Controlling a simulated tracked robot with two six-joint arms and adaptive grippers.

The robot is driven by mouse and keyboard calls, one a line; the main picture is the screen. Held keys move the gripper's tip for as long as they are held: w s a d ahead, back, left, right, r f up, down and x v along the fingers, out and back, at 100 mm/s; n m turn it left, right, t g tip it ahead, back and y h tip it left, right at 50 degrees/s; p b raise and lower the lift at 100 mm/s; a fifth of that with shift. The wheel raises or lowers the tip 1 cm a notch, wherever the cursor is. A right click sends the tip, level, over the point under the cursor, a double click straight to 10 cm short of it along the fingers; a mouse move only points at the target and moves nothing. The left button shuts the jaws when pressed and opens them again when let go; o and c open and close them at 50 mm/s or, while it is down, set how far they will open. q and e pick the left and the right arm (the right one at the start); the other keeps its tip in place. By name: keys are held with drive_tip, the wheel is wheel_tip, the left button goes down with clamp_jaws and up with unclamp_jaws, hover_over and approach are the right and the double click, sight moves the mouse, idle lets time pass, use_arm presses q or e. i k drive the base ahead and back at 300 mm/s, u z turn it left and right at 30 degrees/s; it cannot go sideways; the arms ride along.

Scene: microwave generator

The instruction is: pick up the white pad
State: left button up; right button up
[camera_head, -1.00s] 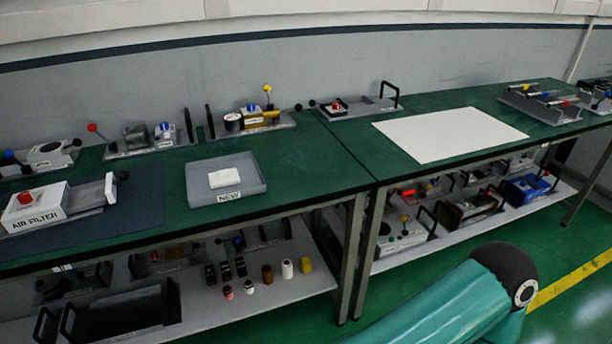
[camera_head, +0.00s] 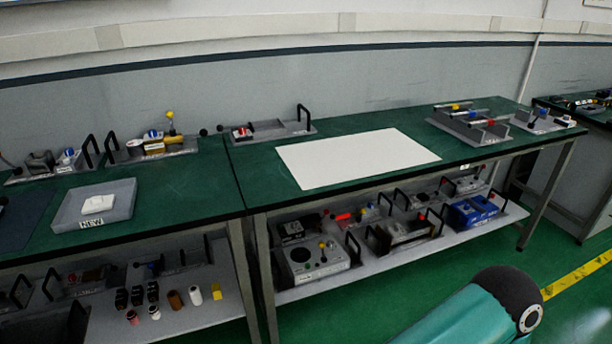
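A small white pad (camera_head: 98,204) lies in a shallow grey tray (camera_head: 124,208) labelled "NEW", on the green table at the left. A large flat white sheet (camera_head: 358,158) lies on the green table to the right, near the picture's centre. Neither of my grippers shows in this view. Only a teal arm link of mine with a dark joint is visible at the bottom right.
Two green tables (camera_head: 205,190) stand end to end along the wall. Handled trays with small parts line their back edges. A lower shelf (camera_head: 400,262) holds more devices, including blue ones (camera_head: 475,211). Open green floor lies in front, with a yellow line (camera_head: 580,272).

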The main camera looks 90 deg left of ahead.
sight(99, 204)
drive_tip(key=z, duration=0.55)
drive_tip(key=i, duration=0.3)
drive_tip(key=u, duration=2.9)
drive_tip(key=i, duration=0.35)
drive_tip(key=u, duration=2.15)
drive_tip(key=k, duration=0.3)
drive_tip(key=u, duration=0.65)
drive_tip(key=i, duration=1.35)
drive_tip(key=z, duration=0.55)
